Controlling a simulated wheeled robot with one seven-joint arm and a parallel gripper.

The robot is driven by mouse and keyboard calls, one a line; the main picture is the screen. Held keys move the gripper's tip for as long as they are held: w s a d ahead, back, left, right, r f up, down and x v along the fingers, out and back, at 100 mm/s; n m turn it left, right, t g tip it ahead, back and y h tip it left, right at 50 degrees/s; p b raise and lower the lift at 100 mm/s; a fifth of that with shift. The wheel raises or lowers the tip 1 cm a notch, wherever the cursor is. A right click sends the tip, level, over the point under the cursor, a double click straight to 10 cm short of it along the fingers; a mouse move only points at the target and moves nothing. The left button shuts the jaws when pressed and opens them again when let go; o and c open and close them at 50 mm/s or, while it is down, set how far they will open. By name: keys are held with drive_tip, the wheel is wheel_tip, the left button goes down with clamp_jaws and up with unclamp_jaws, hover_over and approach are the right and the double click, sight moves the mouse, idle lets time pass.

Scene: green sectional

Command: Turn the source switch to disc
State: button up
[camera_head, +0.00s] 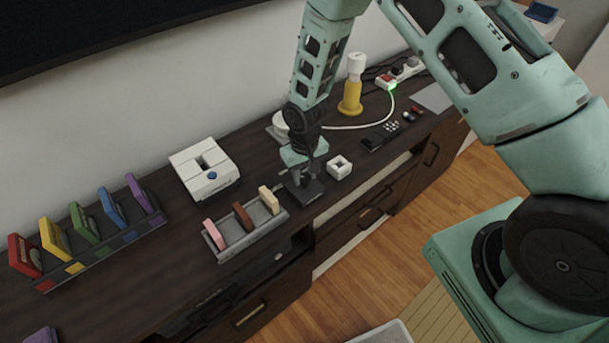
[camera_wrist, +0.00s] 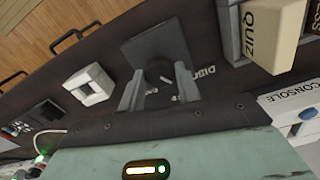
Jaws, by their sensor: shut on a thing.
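The source switch (camera_head: 313,191) is a small dark box on the dark wooden cabinet, below my gripper in the head view. In the wrist view, the dark box (camera_wrist: 155,45) has a round knob on it. White lettering that seems to read DISC shows to the right of the box, partly hidden by a finger; other white marks by the knob are too small to read. My gripper (camera_wrist: 160,84) points down at the switch with its two grey fingers on either side of the knob, shut on it. In the head view, my gripper (camera_head: 301,172) hides part of the switch. The knob's pointer direction is unclear.
A white square block (camera_head: 340,167) with a hole stands close right of the switch. A grey rack (camera_head: 231,245) with pink, brown and cream cartridges is close left. A white console (camera_head: 204,170) stands behind. A yellow-and-white bottle (camera_head: 351,97) and power strip (camera_head: 388,81) stand farther right.

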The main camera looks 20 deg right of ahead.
sight(304, 178)
drive_tip(key=shift+n, duration=1.1)
drive_tip(key=o, duration=1)
drive_tip(key=shift+c, duration=0.2)
wheel_tip(304, 178, up, 18)
drive_tip(key=b, duration=0.2)
drive_tip(key=shift+f+b, duration=0.25)
drive_tip(key=shift+b, duration=0.1)
